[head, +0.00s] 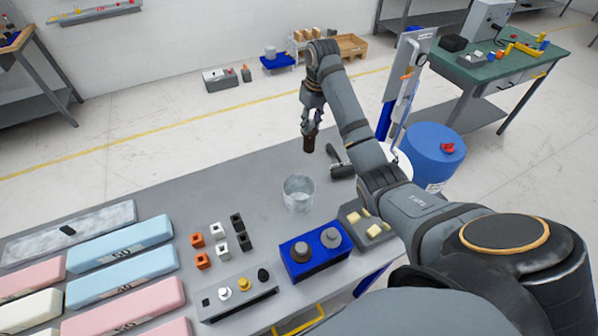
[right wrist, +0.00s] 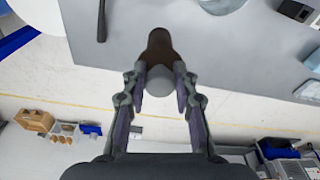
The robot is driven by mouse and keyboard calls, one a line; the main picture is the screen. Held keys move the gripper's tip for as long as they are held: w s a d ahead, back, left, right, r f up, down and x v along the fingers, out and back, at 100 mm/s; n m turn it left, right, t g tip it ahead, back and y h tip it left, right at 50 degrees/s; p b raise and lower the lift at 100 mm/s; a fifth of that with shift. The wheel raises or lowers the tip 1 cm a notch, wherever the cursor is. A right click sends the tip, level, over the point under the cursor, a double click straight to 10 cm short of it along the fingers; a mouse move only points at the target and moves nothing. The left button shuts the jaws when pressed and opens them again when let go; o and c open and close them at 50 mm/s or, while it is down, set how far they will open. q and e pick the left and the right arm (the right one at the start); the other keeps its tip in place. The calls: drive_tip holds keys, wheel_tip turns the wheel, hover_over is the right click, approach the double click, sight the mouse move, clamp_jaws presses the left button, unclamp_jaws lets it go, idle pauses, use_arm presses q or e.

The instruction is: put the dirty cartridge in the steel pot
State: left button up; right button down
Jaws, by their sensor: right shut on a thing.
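My right gripper (head: 312,118) is shut on the dirty cartridge (head: 309,143), a dark brown cylinder that hangs roughly upright below the fingers. It is above the far edge of the grey table, up and slightly right of the pot in the head view. In the right wrist view the cartridge (right wrist: 159,46) shows a brown end and a grey end between the two fingers (right wrist: 160,80). The steel pot (head: 299,194), a shiny open cylinder, stands on the table, apart from the cartridge. Part of it shows at the top of the right wrist view (right wrist: 222,4). My left gripper is not in view.
A dark hammer-like tool (head: 340,160) lies right of the pot. Small orange, white and black blocks (head: 217,230) and long foam blocks (head: 120,243) fill the left.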

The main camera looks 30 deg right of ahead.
drive_tip(key=s+a+f+n+p, duration=0.2)
drive_tip(key=s+a+p, duration=0.1)
drive_tip(key=s+a, duration=0.55)
approach(299, 181)
drive_tip(key=s+a, duration=0.2)
drive_tip(key=s, duration=0.1)
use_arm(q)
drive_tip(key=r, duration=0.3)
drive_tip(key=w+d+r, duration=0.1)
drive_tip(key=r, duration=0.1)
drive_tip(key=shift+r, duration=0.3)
use_arm(e)
wheel_tip(299, 181, down, 4)
drive_tip(key=shift+a+r, duration=0.2)
drive_tip(key=shift+r, duration=0.05)
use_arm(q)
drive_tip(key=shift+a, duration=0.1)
use_arm(e)
drive_tip(key=shift+f, duration=0.1)
drive_tip(key=c, duration=1)
unclamp_jaws()
drive_tip(key=shift+c, duration=0.2)
